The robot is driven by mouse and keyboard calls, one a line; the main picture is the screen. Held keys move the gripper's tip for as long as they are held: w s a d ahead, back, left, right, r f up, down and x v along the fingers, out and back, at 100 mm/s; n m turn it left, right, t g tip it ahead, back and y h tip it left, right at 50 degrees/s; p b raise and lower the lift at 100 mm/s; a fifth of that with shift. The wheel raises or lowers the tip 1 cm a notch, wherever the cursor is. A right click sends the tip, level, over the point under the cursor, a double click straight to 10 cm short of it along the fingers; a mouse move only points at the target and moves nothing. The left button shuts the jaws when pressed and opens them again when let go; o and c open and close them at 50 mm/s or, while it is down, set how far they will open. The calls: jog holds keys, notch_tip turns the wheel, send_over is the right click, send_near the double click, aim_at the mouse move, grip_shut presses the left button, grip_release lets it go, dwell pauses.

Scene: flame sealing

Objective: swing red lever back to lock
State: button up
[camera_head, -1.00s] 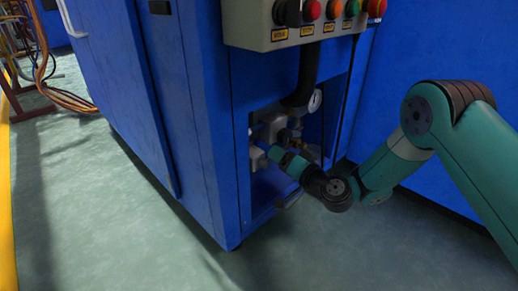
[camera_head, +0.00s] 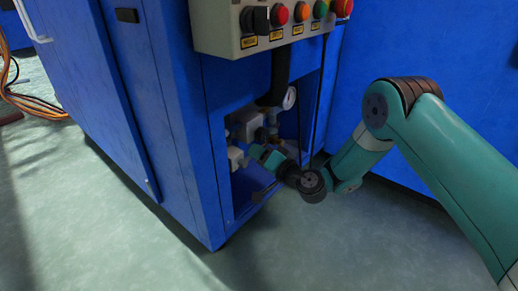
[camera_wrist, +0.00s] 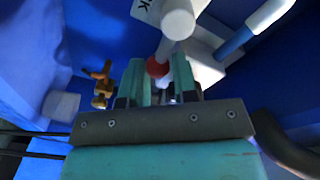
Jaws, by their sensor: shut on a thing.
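In the wrist view, the red ball-shaped end of the lever (camera_wrist: 157,68) sits between the teal fingers of my gripper (camera_wrist: 160,78). The gripper is shut on it. A pale rod runs from the red end up toward a white cylinder beside a white box with dark lettering. In the head view, my gripper (camera_head: 258,153) reaches into the open recess of the blue cabinet, among white and grey fittings (camera_head: 248,122). The lever cannot be made out there; my gripper and the fittings crowd that spot.
A control box (camera_head: 262,24) with coloured buttons hangs above the recess. A dark pipe (camera_head: 281,76) and a round gauge (camera_head: 289,97) are inside it. In the wrist view, a brass-coloured valve (camera_wrist: 102,85) is left of my fingers. Open floor (camera_head: 90,220) lies in front.

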jog(key=shift+f+m+p, duration=0.5)
jog(key=shift+f+m, duration=0.1)
jog(key=shift+m, duration=0.4)
jog(key=shift+s, duration=0.1)
jog(key=o, duration=0.9)
jog(key=shift+a, duration=0.1)
